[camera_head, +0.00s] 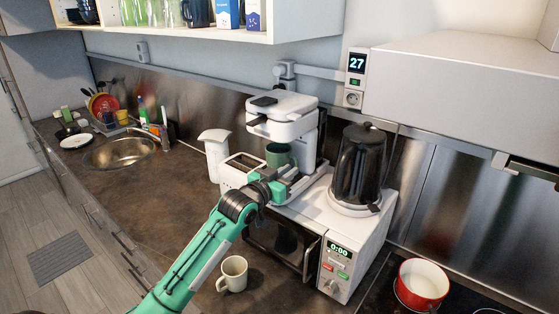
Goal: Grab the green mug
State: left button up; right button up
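The green mug (279,154) is dark green and sits under the head of the white coffee machine (284,112). Only its upper part shows, because my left gripper covers its lower part. My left gripper (292,180) reaches in from the lower left and is in front of the mug at the machine's base. Its fingers are partly hidden, and I cannot tell whether they touch the mug or how far apart they are. My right gripper is not in view.
A white toaster (238,170) stands left of my gripper. A black kettle (359,166) stands on the white microwave (345,247) to the right. A cream mug (232,273) is on the counter near my forearm. An open shelf (220,34) hangs above.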

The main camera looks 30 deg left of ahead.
aim_at(296, 164)
pick_arm(q)
jog(key=w+p, duration=0.2)
jog(key=w, duration=0.1)
jog(key=shift+w+d+r, duration=0.1)
jog(key=shift+w+r, duration=0.05)
jog(key=shift+w, duration=0.1)
jog(key=shift+w+d+f, duration=0.1)
jog(key=shift+w+f, duration=0.1)
jog(key=shift+w, duration=0.4)
grip_shut()
jog(key=shift+r, duration=0.25)
